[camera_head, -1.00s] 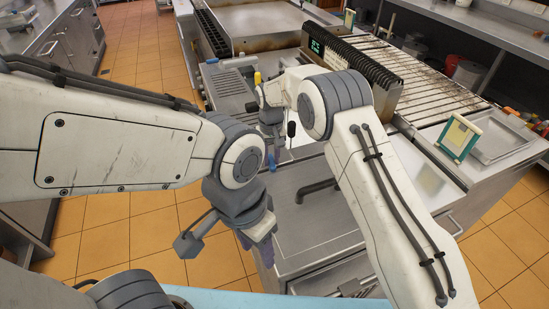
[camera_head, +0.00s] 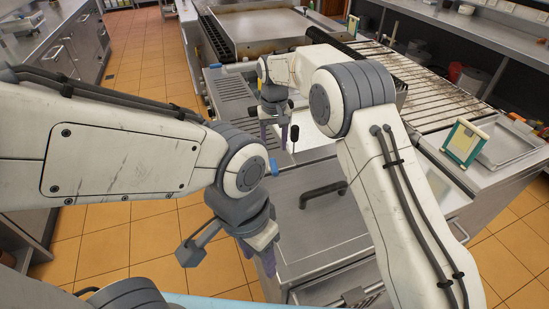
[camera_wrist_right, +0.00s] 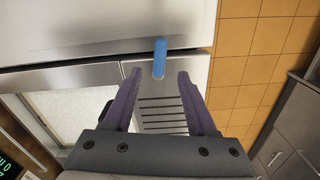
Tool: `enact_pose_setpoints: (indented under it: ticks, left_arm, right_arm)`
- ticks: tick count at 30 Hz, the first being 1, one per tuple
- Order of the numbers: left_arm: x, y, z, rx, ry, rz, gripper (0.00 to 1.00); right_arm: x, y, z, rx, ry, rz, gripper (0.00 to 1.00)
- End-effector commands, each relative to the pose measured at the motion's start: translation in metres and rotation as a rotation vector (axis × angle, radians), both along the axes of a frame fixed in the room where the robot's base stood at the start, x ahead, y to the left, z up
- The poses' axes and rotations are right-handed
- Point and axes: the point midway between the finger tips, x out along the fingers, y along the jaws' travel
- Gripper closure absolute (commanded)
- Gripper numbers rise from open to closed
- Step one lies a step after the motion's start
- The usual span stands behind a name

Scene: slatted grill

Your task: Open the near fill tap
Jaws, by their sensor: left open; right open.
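A small blue handle (camera_head: 273,167), which looks like the near fill tap's lever, stands at the left edge of the steel counter, just right of my left wrist. In the right wrist view the blue handle (camera_wrist_right: 159,57) is upright in the picture, in line with the gap between the fingertips. My right gripper (camera_head: 275,138) points down beyond the handle. In its wrist view its purple fingers (camera_wrist_right: 157,75) are apart with nothing held; depth to the handle is unclear. My left gripper (camera_head: 265,262) is open, low beside the cabinet front. The tap's base is hidden.
A black-tipped lever (camera_head: 294,138) stands just right of my right gripper. A dark bar handle (camera_head: 322,194) lies on the steel top nearer me. The slatted grill (camera_head: 440,95) and a framed card (camera_head: 464,142) are to the right. Tiled floor is open left.

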Motion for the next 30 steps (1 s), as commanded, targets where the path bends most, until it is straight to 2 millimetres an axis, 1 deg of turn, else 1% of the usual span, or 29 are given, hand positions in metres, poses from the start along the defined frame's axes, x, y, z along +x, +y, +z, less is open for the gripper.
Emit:
enact_pose_setpoints:
  ticks: [1,3,7,23,26,29,30]
  left_arm:
    - [0.0,0.0,-0.003,0.0,0.0,0.0,0.5]
    - [0.0,0.0,-0.003,0.0,0.0,0.0,0.5]
    - [0.0,0.0,-0.004,0.0,0.0,0.0,0.5]
    - [0.0,0.0,-0.004,0.0,0.0,0.0,0.5]
    - [0.0,0.0,-0.004,0.0,0.0,0.0,0.5]
    - [0.0,0.0,-0.004,0.0,0.0,0.0,0.5]
    - [0.0,0.0,-0.004,0.0,0.0,0.0,0.5]
  right_arm:
    - [0.001,0.0,0.008,0.002,-0.004,0.0,0.43]
    - [0.001,0.0,0.017,0.002,-0.003,0.0,0.43]
    - [0.0,0.0,0.028,0.001,-0.002,0.0,0.43]
    - [-0.002,0.001,0.032,0.001,0.0,0.003,0.43]
    - [-0.016,0.003,0.043,0.006,-0.003,0.022,0.43]
    - [-0.045,0.006,0.061,0.016,-0.004,0.06,0.43]
    - [-0.061,0.006,0.07,0.021,-0.005,0.08,0.43]
